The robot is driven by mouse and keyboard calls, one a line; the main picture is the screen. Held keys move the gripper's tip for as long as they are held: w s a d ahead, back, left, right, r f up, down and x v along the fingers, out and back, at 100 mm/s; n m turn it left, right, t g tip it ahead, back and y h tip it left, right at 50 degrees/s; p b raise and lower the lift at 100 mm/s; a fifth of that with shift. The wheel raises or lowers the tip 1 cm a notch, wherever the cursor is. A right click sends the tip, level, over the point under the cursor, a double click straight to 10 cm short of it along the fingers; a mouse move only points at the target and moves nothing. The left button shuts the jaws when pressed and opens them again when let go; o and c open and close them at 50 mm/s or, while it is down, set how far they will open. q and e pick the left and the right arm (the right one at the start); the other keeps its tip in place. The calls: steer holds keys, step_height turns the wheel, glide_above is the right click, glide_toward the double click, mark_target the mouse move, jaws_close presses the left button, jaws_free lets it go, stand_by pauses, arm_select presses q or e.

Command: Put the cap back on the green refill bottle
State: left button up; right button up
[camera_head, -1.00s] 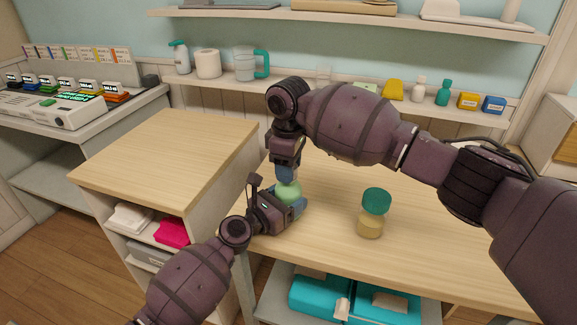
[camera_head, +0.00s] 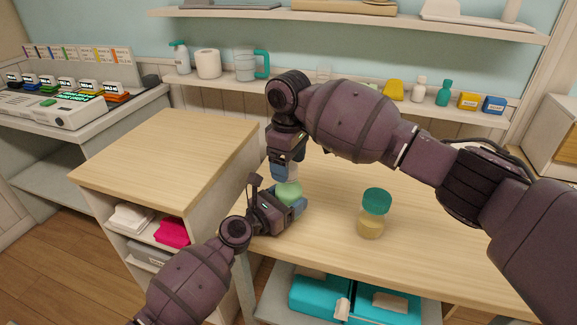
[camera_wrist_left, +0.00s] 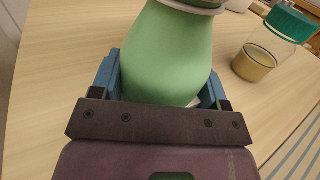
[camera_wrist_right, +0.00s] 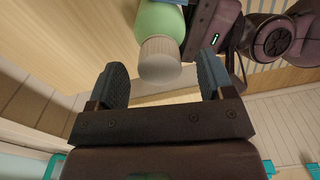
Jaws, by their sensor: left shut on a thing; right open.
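The green refill bottle (camera_head: 289,192) stands upright near the table's front left. It fills much of the left wrist view (camera_wrist_left: 168,55). My left gripper (camera_head: 290,207) is shut around its body, one blue finger on each side. A ribbed whitish cap (camera_wrist_right: 160,58) sits on the bottle's mouth in the right wrist view. I cannot tell how tightly it is seated. My right gripper (camera_head: 285,173) is just above the bottle, pointing down. Its fingers are open, apart from the cap, with the cap between and just beyond their tips.
A jar with a teal lid (camera_head: 376,202) and yellowish contents stands on the wooden table (camera_head: 440,230) to the right of the bottle. A wooden-topped cabinet (camera_head: 165,150) is at left. A shelf (camera_head: 220,84) with small bottles and boxes runs along the back wall.

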step_height(320, 180, up, 11)
stand_by(0.4)
steer(key=shift+f, duration=0.1)
arm_select(q)
steer(key=o, duration=1.8)
steer(key=shift+s+a, duration=0.3)
steer(key=shift+a, duration=0.05)
steer(key=p+v, duration=0.1)
steer(key=v, duration=0.8)
steer(key=shift+r, duration=0.1)
steer(key=shift+s+a, duration=0.3)
steer(key=shift+s, duration=0.05)
arm_select(e)
steer(key=shift+t, duration=0.3)
steer(key=r, duration=0.4)
steer(key=shift+s+r, duration=0.15)
steer(key=shift+s, duration=0.2)
